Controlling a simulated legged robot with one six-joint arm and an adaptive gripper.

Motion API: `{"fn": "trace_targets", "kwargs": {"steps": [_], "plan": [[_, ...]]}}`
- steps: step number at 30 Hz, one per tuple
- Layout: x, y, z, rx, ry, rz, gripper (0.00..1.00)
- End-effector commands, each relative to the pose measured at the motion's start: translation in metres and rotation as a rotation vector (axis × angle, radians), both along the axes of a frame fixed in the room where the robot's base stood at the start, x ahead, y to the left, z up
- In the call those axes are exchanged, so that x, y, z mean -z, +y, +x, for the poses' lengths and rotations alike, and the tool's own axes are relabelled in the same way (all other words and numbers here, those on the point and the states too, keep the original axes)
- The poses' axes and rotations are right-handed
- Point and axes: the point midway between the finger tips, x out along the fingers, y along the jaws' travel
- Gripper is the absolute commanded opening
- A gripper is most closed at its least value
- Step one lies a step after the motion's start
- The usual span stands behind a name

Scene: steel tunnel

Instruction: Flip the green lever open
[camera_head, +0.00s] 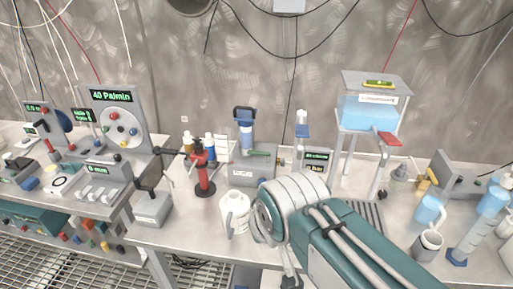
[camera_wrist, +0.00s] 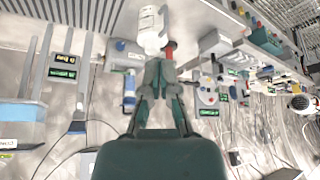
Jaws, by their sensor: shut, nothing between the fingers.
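A small green lever (camera_head: 262,153) lies about level on top of a grey box-shaped unit (camera_head: 252,175) that carries a blue-and-clear filter cylinder (camera_head: 245,130), in the middle of the bench. In the head view my arm is in front and to the right of this unit, and I cannot make out my fingers. The wrist view is upside down. There my gripper (camera_wrist: 159,64) is shut and empty, its fingertips close together. The blue cylinder (camera_wrist: 129,92) shows left of my fingers. I cannot pick out the green lever there; my fingers may cover it.
A white bottle (camera_head: 235,212) stands near the bench's front edge, just left of my arm. A small display (camera_head: 317,160) and a blue water tank (camera_head: 368,114) on a stand are to the right.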

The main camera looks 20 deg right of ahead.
Motion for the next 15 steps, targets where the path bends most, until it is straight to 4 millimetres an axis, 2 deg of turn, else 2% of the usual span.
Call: {"fn": "trace_targets", "kwargs": {"steps": [7, 15], "plan": [[-0.019, -0.025, 0.075, 0.135, -0.016, -0.024, 0.0], [-0.022, -0.058, 0.163, 0.274, -0.05, -0.046, 0.0]]}}
